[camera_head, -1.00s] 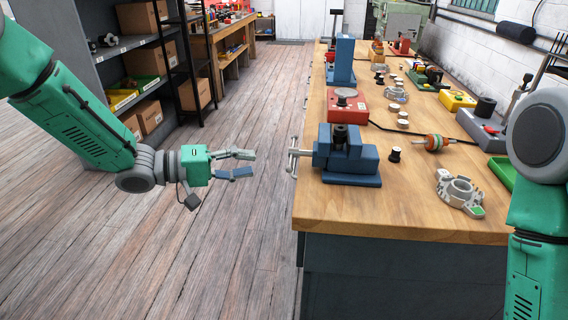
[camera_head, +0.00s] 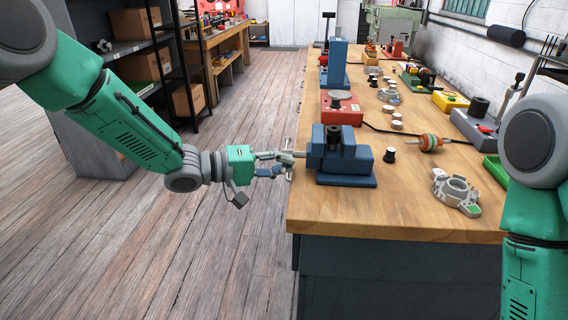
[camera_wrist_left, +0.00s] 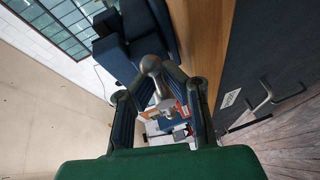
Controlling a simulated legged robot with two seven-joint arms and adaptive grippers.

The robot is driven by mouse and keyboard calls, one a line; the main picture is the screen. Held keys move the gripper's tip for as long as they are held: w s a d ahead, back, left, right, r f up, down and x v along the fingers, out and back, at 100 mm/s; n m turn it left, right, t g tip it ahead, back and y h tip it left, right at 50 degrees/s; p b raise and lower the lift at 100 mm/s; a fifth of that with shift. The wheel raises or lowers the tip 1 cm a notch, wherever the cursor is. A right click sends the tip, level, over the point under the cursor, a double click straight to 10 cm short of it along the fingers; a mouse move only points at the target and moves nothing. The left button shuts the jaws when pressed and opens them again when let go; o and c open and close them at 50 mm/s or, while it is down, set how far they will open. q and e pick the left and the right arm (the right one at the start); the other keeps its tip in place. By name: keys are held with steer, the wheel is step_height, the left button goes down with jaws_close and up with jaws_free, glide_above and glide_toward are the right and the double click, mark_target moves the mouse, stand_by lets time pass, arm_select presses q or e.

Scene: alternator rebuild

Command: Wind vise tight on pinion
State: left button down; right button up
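The blue vise (camera_head: 345,165) stands at the left edge of the wooden workbench. A dark cylindrical part (camera_head: 333,135), probably the pinion, stands upright at its jaws; I cannot tell how tightly it is held. The vise's grey handle (camera_head: 288,158) sticks out past the bench edge. My left gripper (camera_head: 279,164) is at this handle, with its fingers on either side. In the left wrist view, the ball-ended handle (camera_wrist_left: 150,65) lies between the fingers; whether they press on it is unclear. My right arm shows at right, but its gripper is out of view.
Shelving (camera_head: 110,95) stands at left. The floor between shelving and bench is clear.

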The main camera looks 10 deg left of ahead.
arm_select(q)
steer(key=shift+f, duration=0.1)
steer(key=shift+f+m+t+h+b, duration=0.3)
steer(key=shift+f+m+t+h, duration=0.15)
steer(key=shift+m, duration=0.55)
steer(key=shift+w+f+m+h+b, duration=0.1)
steer(key=shift+m+h+b, duration=0.1)
steer(key=shift+m, duration=0.25)
steer(key=shift+w+f+m+h+b, duration=0.1)
steer(key=shift+m+b, duration=0.05)
steer(key=shift+m, duration=0.3)
steer(key=shift+s, duration=0.1)
steer(key=c, duration=1.7)
jaws_free()
steer(key=shift+r, duration=0.2)
